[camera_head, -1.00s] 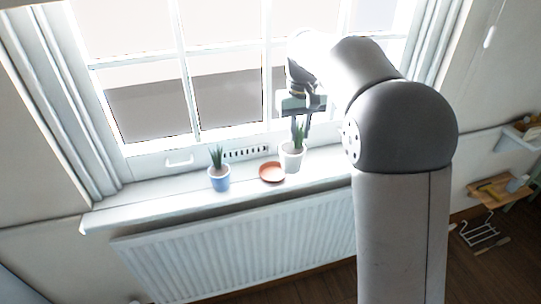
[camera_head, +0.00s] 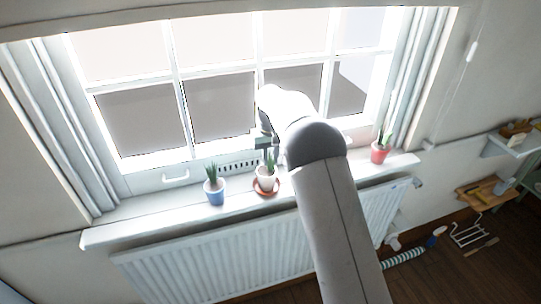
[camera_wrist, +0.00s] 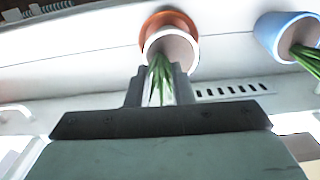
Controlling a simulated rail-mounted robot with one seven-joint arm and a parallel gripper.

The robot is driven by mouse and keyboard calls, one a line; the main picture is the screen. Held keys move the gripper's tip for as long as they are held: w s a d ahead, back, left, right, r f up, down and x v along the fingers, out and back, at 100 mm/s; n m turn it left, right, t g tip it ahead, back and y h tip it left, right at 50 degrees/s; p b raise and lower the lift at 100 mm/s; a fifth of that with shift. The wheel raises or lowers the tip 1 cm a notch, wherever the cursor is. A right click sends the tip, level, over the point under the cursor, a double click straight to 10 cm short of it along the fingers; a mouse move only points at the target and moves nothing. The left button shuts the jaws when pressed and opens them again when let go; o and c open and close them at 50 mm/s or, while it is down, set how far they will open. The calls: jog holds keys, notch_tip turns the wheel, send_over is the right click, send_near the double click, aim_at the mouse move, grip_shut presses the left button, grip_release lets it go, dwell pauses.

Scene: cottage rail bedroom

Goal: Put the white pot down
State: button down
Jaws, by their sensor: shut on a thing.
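The white pot (camera_head: 265,183) with a green spiky plant stands upright at the orange-brown saucer (camera_head: 274,192) on the window sill. In the wrist view the white pot (camera_wrist: 181,46) overlaps the saucer (camera_wrist: 167,17), whose rim shows around its base. I cannot tell whether the pot's base touches the saucer. My gripper (camera_head: 267,160) comes from above and is shut on the white pot. In the wrist view its fingers (camera_wrist: 161,88) are at the pot's near rim, either side of the leaves. My arm hides part of the sill to the right.
A blue pot (camera_head: 215,197) with a plant stands on the sill to the left. A red pot (camera_head: 380,153) with a plant stands near the sill's right end. The window is close behind, and a radiator (camera_head: 210,255) hangs below the sill (camera_head: 135,230).

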jog(key=shift+f, duration=0.2)
jog(key=c, duration=1.3)
grip_release()
jog(key=shift+r, duration=0.15)
